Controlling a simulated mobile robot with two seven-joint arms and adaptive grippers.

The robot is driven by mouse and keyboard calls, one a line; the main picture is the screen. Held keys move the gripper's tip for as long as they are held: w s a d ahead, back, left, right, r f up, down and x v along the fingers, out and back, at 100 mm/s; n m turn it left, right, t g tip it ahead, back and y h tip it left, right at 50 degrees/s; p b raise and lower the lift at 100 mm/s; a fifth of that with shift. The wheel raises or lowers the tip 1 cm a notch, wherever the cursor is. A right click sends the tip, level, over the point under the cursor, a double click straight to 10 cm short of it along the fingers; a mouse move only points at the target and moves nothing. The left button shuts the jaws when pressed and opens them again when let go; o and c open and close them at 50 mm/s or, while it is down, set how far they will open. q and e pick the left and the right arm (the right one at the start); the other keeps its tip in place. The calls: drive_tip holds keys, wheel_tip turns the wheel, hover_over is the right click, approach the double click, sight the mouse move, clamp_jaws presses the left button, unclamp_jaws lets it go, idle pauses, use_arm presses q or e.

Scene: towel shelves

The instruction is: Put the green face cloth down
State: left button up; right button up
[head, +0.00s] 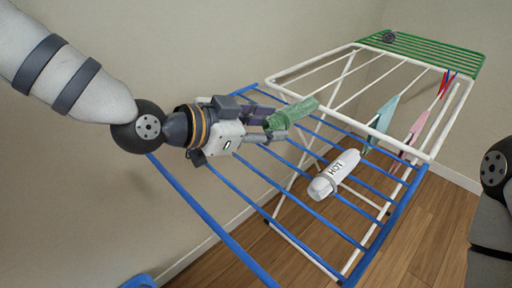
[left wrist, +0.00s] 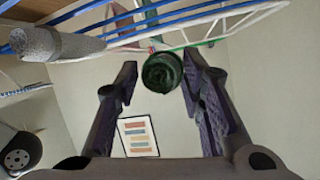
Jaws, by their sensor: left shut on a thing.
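The green face cloth (head: 292,114) is rolled up and held at the fingertips of my left gripper (head: 272,126). The gripper is shut on it, above the blue-barred wing of a drying rack (head: 262,210). In the left wrist view, the roll's dark green round end (left wrist: 162,73) shows between the two fingers (left wrist: 160,78). I cannot tell exactly how high it is above the bars. My right gripper is not in view.
A white roll marked HOT (head: 334,174) lies on the blue bars. Teal (head: 382,118) and pink (head: 414,130) cloths hang from the rack's white section. A dark round thing (head: 389,37) is on the green-barred far wing. Blue bars left of the white roll are bare.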

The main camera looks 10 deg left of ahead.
sight(255, 161)
use_arm(q)
drive_tip(key=shift+s+a+f, duration=0.1)
drive_tip(key=shift+a+f, duration=0.25)
drive_tip(key=shift+f, duration=0.2)
drive_tip(key=shift+s+a+f, duration=0.1)
drive_tip(key=shift+a+f, duration=0.2)
drive_tip(key=shift+f, duration=0.2)
drive_tip(key=f, duration=0.2)
drive_tip(key=f+b, duration=0.1)
drive_tip(key=f, duration=0.1)
drive_tip(key=shift+s+a, duration=0.1)
drive_tip(key=shift+a, duration=0.3)
drive_tip(key=shift+r, duration=0.15)
drive_tip(key=shift+f, duration=0.2)
drive_tip(key=o, duration=1.2)
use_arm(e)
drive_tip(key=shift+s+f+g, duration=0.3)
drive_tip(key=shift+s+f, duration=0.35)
use_arm(q)
drive_tip(key=shift+r, duration=0.15)
